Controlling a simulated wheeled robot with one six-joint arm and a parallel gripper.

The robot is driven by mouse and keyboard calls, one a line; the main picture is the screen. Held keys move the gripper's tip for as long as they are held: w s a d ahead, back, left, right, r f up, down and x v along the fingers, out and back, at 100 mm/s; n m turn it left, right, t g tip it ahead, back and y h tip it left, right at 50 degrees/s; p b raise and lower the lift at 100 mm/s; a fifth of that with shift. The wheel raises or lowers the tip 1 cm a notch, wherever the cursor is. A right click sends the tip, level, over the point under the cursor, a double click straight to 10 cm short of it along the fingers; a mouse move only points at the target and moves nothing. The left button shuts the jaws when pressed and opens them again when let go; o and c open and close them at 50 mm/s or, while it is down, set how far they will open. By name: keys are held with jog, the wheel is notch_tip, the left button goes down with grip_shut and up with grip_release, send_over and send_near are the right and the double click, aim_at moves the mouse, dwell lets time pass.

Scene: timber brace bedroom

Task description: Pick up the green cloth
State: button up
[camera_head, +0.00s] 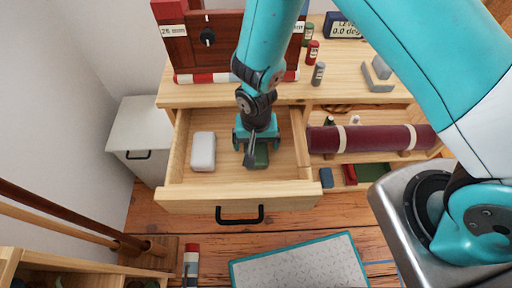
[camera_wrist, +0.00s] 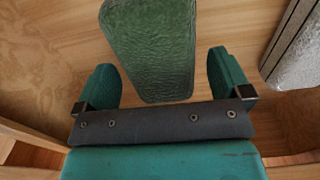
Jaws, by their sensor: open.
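The green cloth (camera_head: 262,156) lies in the open wooden drawer, to the right of a white block. In the wrist view the cloth (camera_wrist: 150,50) is a dark green, textured, folded piece on the drawer floor, cut off by the top edge. My gripper (camera_head: 255,142) is inside the drawer area over the cloth and hides part of it. In the wrist view my gripper (camera_wrist: 160,80) is open, with the near end of the cloth between the two teal fingers. A gap shows on both sides of the cloth, and I cannot tell the height left.
The white block (camera_head: 203,151) lies left in the drawer; its grey-white side shows at right in the wrist view (camera_wrist: 292,55). The drawer front (camera_head: 190,196) and side walls surround the gripper. A maroon roll (camera_head: 370,138) lies on the shelf to the right.

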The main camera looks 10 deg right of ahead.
jog(key=shift+f, duration=0.6)
jog(key=c, duration=1)
jog(key=shift+r, duration=0.15)
notch_tip(320, 180, up, 20)
jog(key=shift+f+p, duration=0.1)
jog(key=shift+p, duration=0.6)
